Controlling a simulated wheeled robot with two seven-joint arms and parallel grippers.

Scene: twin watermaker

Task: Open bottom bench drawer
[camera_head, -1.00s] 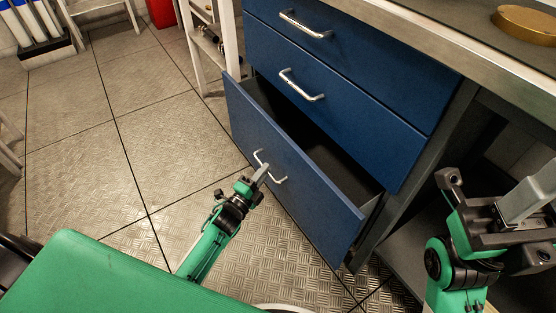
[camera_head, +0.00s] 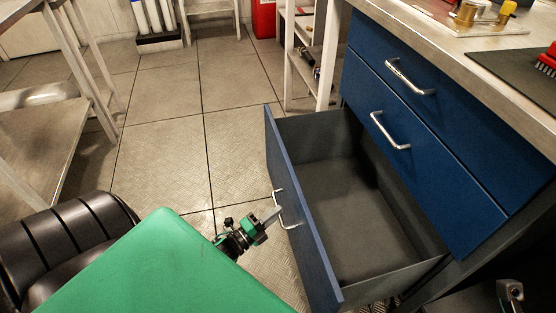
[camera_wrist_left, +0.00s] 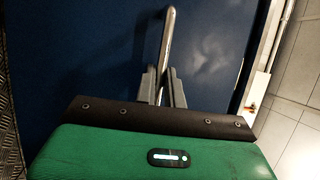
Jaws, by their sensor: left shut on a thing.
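The blue bottom drawer (camera_head: 295,205) of the bench is pulled well out in the head view, with its grey, empty inside (camera_head: 350,215) showing. My left gripper (camera_head: 271,215) is at the drawer's silver bar handle (camera_head: 285,210). In the left wrist view, the two dark fingers of the left gripper (camera_wrist_left: 163,86) are shut on the bar handle (camera_wrist_left: 168,40), against the blue drawer front (camera_wrist_left: 85,50). Only a dark part of my right gripper (camera_head: 510,292) shows at the bottom right corner, and its fingers cannot be made out.
Two upper blue drawers (camera_head: 400,75) (camera_head: 420,150) are shut. The bench top (camera_head: 480,45) holds brass pieces and a red brush (camera_head: 547,60). A white shelf rack (camera_head: 300,50) stands behind the open drawer. Tiled floor (camera_head: 160,150) is free beyond.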

